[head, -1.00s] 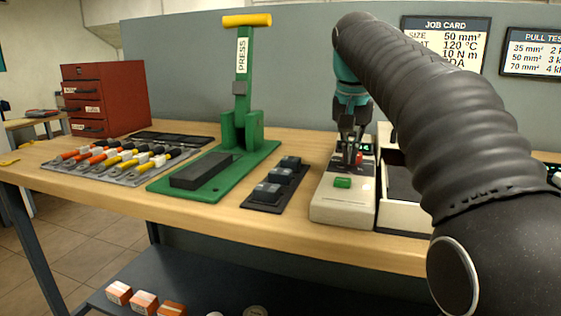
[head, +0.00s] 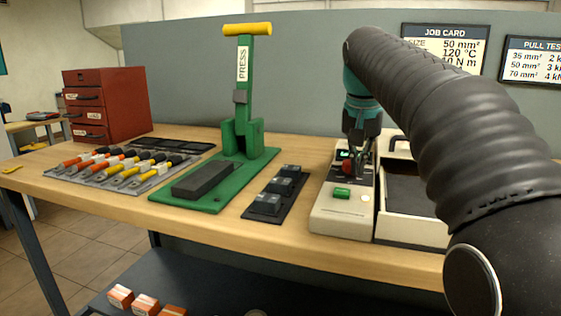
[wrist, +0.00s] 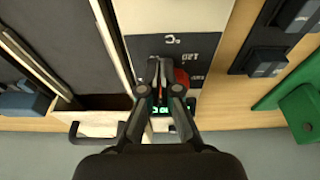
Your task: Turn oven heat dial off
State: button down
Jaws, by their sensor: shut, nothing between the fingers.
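The oven's pale control box (head: 327,213) stands on the bench. It has a red heat dial (head: 347,167), a green button (head: 342,193) and a small lit display (head: 343,155). My gripper (head: 362,178) is shut and empty, pointing down just right of the dial. In the wrist view, the closed fingertips (wrist: 158,72) lie beside the red dial (wrist: 182,78), and one finger partly covers it. I cannot tell whether they touch it. Part of "120" and "°C" shows on the dark panel (wrist: 150,45). The dial's pointer setting is not readable.
A dark-lined white tray or chamber (head: 408,229) adjoins the box on the right. A black strip with several dark blocks (head: 256,213) and a green press (head: 222,195) stand to the left. Cable lugs and a red drawer cabinet (head: 128,100) are farther left.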

jog(key=shift+s, duration=0.15)
dwell(0.4)
jog(key=shift+s, duration=0.2)
jog(key=w+v, duration=0.1)
jog(key=v, duration=0.4)
jog(key=shift+d+r, duration=0.2)
jog(key=shift+r, duration=0.35)
jog(key=shift+w+a+f+b, duration=0.3)
jog(key=shift+a+f, duration=0.2)
jog(key=shift+f, duration=0.5)
jog(key=shift+w+a+f+b, duration=0.3)
jog(key=shift+a+f, duration=0.15)
jog(key=shift+f, duration=0.55)
jog(key=shift+w+a+f+b, duration=0.25)
jog(key=shift+a+f, duration=0.25)
jog(key=shift+f, duration=0.55)
jog(key=shift+s+d+r+p, duration=0.1)
jog(key=shift+s+d+p, duration=0.1)
jog(key=shift+d+p, duration=0.3)
jog(key=shift+s+d+p, duration=0.2)
jog(key=shift+d+p, duration=0.2)
jog(key=shift+p, duration=0.15)
jog(key=shift+d, duration=0.55)
jog(key=shift+s, duration=0.15)
